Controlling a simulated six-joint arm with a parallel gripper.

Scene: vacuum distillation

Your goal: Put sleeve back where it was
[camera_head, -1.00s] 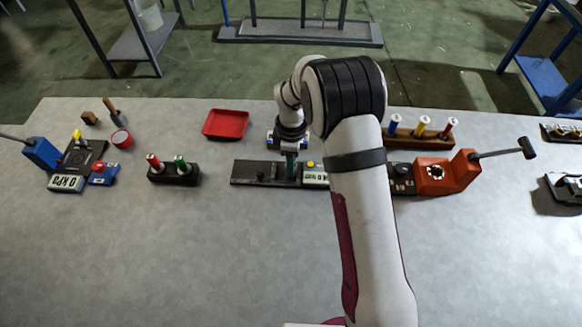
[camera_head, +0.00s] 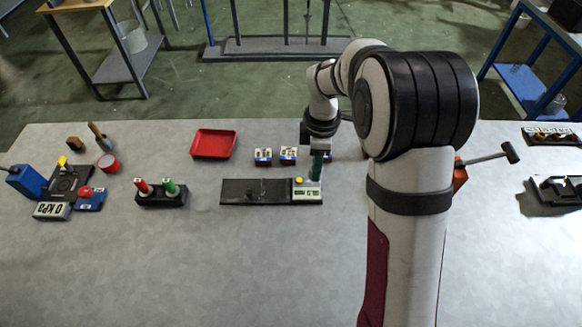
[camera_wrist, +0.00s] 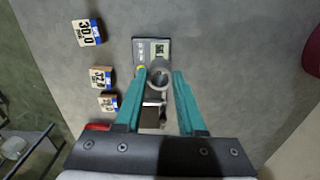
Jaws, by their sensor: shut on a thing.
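My gripper (camera_head: 316,167) is shut on the sleeve, which its teal fingers hide in the head view. In the wrist view the sleeve (camera_wrist: 159,79) is a grey, open-ended ring between the fingertips of my gripper (camera_wrist: 160,82). A low black plate (camera_head: 240,197) lies below and to the left of my gripper in the head view. A small upright part (camera_head: 262,191) stands near its middle. A pale display unit (camera_head: 307,192) with a yellow button is at its right end; the display also shows in the wrist view (camera_wrist: 153,49), just beyond the sleeve. I cannot tell the sleeve's height.
Labelled blocks (camera_head: 263,157) stand behind the plate, and a red tray (camera_head: 213,144) lies behind left. A black stand with red and green handles (camera_head: 161,197) is to the left. My arm hides much of the right side. The front left of the table is clear.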

